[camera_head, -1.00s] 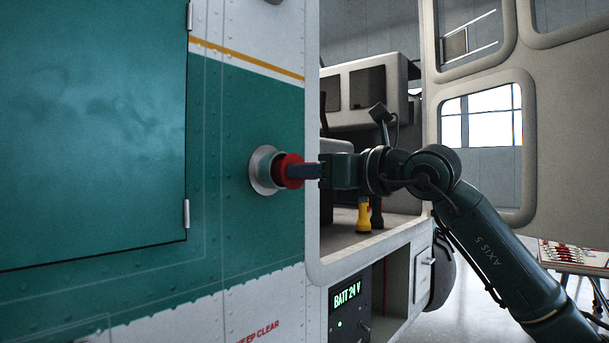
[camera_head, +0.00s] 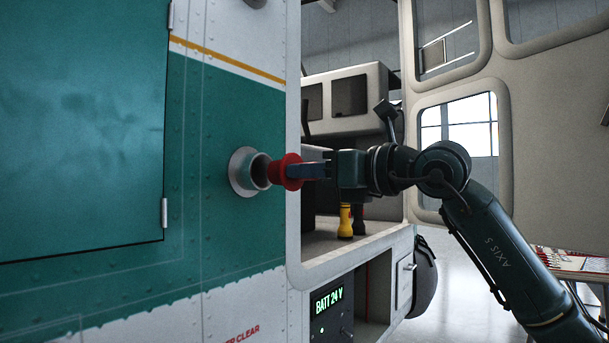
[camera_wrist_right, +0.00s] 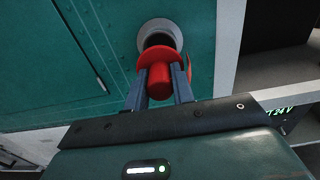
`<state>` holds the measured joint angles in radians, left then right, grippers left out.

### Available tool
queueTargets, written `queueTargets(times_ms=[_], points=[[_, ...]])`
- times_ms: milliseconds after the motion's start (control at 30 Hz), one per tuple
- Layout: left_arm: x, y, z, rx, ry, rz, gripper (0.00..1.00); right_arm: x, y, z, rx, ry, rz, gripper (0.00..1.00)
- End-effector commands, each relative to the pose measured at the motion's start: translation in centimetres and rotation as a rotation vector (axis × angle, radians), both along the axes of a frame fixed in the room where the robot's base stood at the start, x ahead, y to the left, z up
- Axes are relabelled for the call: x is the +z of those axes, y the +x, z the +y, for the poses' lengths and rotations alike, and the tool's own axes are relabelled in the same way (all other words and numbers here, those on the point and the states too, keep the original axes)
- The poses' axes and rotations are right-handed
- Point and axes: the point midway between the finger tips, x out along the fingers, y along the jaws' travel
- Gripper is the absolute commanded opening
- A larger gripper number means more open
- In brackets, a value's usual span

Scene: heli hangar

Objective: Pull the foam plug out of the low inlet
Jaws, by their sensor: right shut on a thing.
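The low inlet (camera_head: 246,172) is a round grey metal ring and short tube on the green side panel. It also shows in the right wrist view (camera_wrist_right: 160,32), with a dark opening. The red foam plug (camera_head: 287,171) has a wide flange and a narrower stem. It is at the inlet's mouth, mostly outside; whether its inner end is still inside I cannot tell. My right gripper (camera_head: 306,171) is shut on the plug from the right. In the right wrist view the two fingers flank the plug's red stem (camera_wrist_right: 159,79). My left gripper is not in view.
A teal hatch door (camera_head: 85,130) with hinges lies left of the inlet. Right of it is an open doorway with a yellow-based torch (camera_head: 345,220) on the floor ledge. Below is a "BATT 24 V" panel (camera_head: 331,305). A pale open door (camera_head: 550,130) stands behind my right arm.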

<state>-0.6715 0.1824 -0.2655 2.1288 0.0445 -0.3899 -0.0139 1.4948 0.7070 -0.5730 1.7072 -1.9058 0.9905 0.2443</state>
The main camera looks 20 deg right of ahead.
Motion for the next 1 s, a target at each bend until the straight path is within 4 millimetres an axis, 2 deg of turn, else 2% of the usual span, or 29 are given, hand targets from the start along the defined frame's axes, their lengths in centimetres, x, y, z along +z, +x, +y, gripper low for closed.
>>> queueTargets(times_ms=[633,1000], points=[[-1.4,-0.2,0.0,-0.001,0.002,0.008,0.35,0.0,-2.1,-1.6,-0.001,0.0,-0.002,0.11],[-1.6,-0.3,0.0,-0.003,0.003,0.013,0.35,0.0,-2.3,-1.8,0.0,0.0,-0.001,0.11]])
